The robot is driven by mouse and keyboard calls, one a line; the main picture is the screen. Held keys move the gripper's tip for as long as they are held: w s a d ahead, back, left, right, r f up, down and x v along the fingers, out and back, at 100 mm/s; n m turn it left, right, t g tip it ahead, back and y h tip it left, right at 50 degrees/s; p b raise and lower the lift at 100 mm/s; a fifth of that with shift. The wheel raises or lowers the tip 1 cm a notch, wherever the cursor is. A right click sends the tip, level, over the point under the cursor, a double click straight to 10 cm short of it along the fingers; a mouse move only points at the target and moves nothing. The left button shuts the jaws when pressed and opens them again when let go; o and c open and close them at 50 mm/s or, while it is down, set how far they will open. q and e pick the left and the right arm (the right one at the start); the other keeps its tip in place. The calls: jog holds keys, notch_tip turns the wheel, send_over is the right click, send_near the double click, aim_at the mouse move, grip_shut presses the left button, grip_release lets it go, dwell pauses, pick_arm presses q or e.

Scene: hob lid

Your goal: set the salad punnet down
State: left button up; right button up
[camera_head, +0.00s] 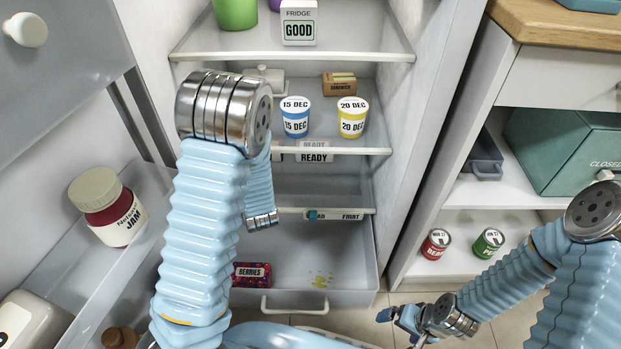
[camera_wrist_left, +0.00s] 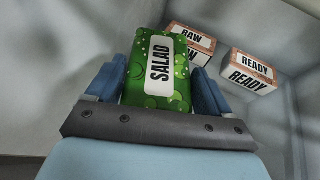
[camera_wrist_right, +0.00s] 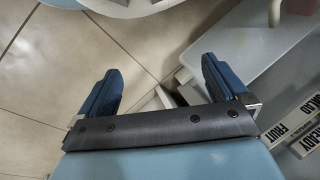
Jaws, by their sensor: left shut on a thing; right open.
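The green salad punnet (camera_wrist_left: 160,72), with a white SALAD label, is between the blue fingers of my left gripper (camera_wrist_left: 160,82) in the left wrist view. My left gripper is shut on it. In the head view my left arm reaches into the fridge and hides the punnet. My right gripper (camera_head: 402,318) is low in front of the fridge, outside the drawer. In the right wrist view its fingers (camera_wrist_right: 161,70) are apart and empty over the tiled floor.
The open fridge drawer (camera_head: 335,298) holds a BERRIES punnet (camera_head: 251,273) and a yellow stain (camera_head: 321,281). RAW (camera_wrist_left: 190,42) and READY (camera_wrist_left: 250,70) labelled blocks are near the salad punnet. The shelf above holds dated tubs (camera_head: 295,118). A jam jar (camera_head: 105,207) stands in the door.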

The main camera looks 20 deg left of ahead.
pick_arm(q)
jog(key=w+d+p, duration=0.1)
jog(key=w+d, duration=0.3)
jog(key=d, duration=0.5)
jog(key=w+d+p, duration=0.1)
jog(key=w+d, duration=0.3)
jog(key=d, duration=0.5)
jog(key=f, duration=0.2)
jog(key=f+b, duration=0.1)
jog(key=f, duration=0.3)
jog(key=shift+s+f, duration=0.25)
jog(key=shift+f, duration=0.05)
jog(key=shift+w+d+f, duration=0.1)
jog(key=shift+d+f, duration=0.05)
jog(key=shift+f+b, duration=0.1)
jog(key=shift+b, duration=0.2)
jog(key=o, duration=1.1)
jog(key=shift+r, duration=0.2)
jog(key=v, duration=1.2)
jog(key=shift+p, duration=0.45)
